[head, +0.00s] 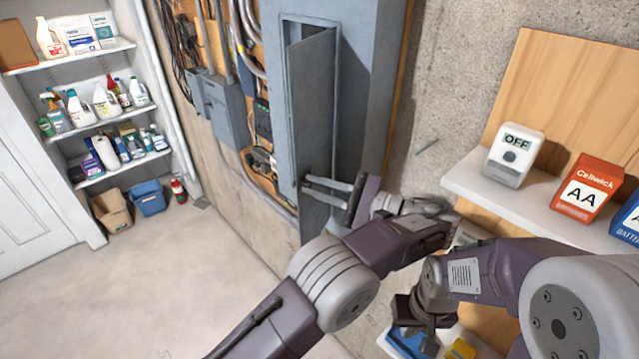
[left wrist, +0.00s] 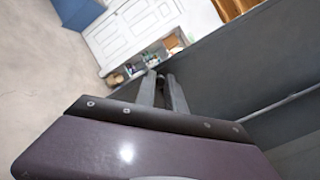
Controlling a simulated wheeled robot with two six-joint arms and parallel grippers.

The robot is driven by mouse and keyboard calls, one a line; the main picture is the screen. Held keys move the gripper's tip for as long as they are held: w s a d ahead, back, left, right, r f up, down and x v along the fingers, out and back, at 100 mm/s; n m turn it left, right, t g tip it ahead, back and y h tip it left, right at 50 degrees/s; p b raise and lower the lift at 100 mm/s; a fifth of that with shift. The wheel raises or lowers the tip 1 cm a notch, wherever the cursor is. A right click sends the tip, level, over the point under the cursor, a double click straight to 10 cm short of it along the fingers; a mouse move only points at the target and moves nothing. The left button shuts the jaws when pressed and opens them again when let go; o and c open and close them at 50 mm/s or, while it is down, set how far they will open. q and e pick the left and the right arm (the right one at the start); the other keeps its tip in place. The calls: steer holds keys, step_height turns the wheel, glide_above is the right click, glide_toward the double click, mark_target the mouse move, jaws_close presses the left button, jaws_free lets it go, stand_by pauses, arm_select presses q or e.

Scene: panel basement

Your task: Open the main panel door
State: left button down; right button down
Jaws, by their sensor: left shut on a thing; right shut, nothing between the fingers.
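The main panel door (head: 313,105) is a tall grey metal door on the blue-grey panel box (head: 362,75). It stands ajar, with a dark gap beside it at the top. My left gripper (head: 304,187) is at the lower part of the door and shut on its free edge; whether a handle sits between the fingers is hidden. In the left wrist view the fingers (left wrist: 163,82) lie against the grey door (left wrist: 235,65). My right gripper (head: 412,322) is shut and empty, low beside the wooden shelf unit, partly hidden by its own arm.
A shelf (head: 465,190) at right holds a white OFF switch box (head: 514,155) and a red AA battery box (head: 587,188). Smaller grey boxes (head: 222,105) and cables are left of the panel. The floor (head: 150,270) at left is clear, before shelves of bottles (head: 105,100).

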arm_select(q)
steer(key=shift+a, duration=0.25)
steer(key=c, duration=1.4)
jaws_free()
steer(key=shift+w, duration=0.1)
steer(key=shift+c, duration=0.2)
